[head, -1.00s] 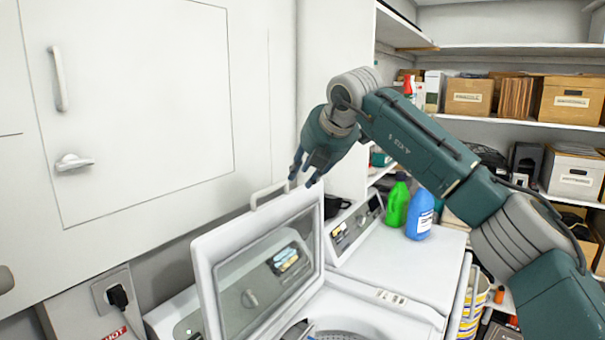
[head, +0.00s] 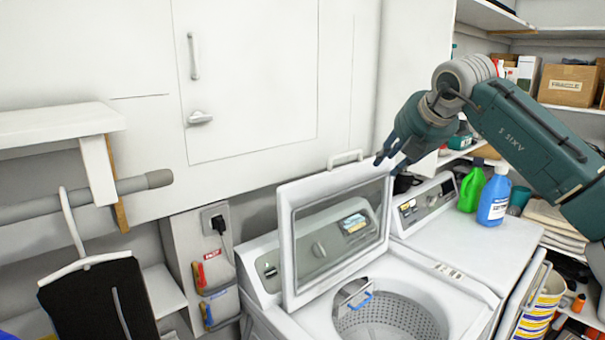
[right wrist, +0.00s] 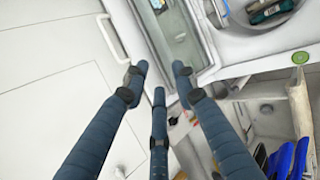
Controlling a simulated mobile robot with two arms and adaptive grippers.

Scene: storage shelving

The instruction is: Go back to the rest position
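My right gripper (head: 391,158) is up near the top edge of the raised washer lid (head: 288,250) in the head view. Its fingers are spread apart with nothing between them, as the right wrist view (right wrist: 158,85) also shows. In the head view the fingertips appear close to the lid's handle (head: 345,157); I cannot tell whether they touch it. The lid stands open above the washer (head: 455,287), and its drum shows. My left gripper is not in view.
A green bottle (head: 471,187) and a blue bottle (head: 494,196) stand on the neighbouring machine below my right arm. Shelves with boxes (head: 567,86) are at the right. A white cabinet (head: 250,90) fills the back wall. A rail with a dark hanging item (head: 98,300) is at left.

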